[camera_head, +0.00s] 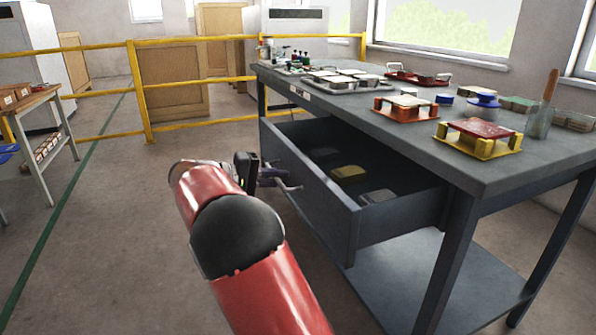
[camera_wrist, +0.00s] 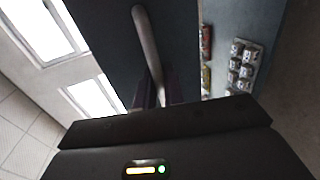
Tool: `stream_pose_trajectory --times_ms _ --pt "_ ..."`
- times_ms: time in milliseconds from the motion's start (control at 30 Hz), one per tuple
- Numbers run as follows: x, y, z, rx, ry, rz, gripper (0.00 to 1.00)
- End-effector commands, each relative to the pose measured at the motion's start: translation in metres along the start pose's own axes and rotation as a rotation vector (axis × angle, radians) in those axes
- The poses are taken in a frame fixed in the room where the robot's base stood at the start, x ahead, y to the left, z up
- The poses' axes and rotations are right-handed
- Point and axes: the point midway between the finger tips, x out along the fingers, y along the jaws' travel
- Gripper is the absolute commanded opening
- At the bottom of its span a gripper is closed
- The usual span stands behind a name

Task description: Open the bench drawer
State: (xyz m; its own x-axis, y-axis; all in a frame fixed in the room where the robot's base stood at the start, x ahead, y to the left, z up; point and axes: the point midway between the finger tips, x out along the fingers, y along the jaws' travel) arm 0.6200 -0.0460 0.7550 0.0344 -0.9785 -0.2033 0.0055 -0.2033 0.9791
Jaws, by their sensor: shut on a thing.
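The bench drawer (camera_head: 352,238) is dark grey and stands pulled well out from under the bench top (camera_head: 330,98). Inside it lie a yellowish block (camera_head: 348,172), a pale grey piece (camera_head: 378,196) and a dim dark item. My gripper (camera_head: 276,180) is at the drawer's front panel, shut on its bar handle (camera_head: 291,188). In the wrist view the handle (camera_wrist: 146,40) runs as a pale curved bar down between the fingers (camera_wrist: 152,92). The fingertips are partly hidden by the gripper body in that view.
Tile trays (camera_head: 345,86), an orange stand (camera_head: 404,108) and a yellow stand (camera_head: 478,140) sit on the bench top. A yellow railing (camera_head: 140,95) runs behind. A side table (camera_head: 40,100) stands at the left. The floor between is clear.

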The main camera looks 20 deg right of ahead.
Motion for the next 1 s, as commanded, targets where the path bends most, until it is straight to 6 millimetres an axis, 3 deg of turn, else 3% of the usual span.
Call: stream_pose_trajectory --times_ms 100,300,767,800,867,1000 --pt "-0.018 -0.004 0.000 -0.002 0.001 -0.001 0.00" --pt "-0.032 -0.007 0.000 -0.001 -0.001 -0.001 0.00" --pt "-0.036 -0.009 0.000 -0.001 -0.001 -0.001 0.00" --pt "-0.036 -0.009 0.000 -0.001 -0.001 -0.001 0.16" --pt "-0.035 -0.008 0.000 -0.001 -0.001 -0.001 0.24" --pt "-0.035 -0.008 0.000 0.000 -0.001 -0.001 0.25"
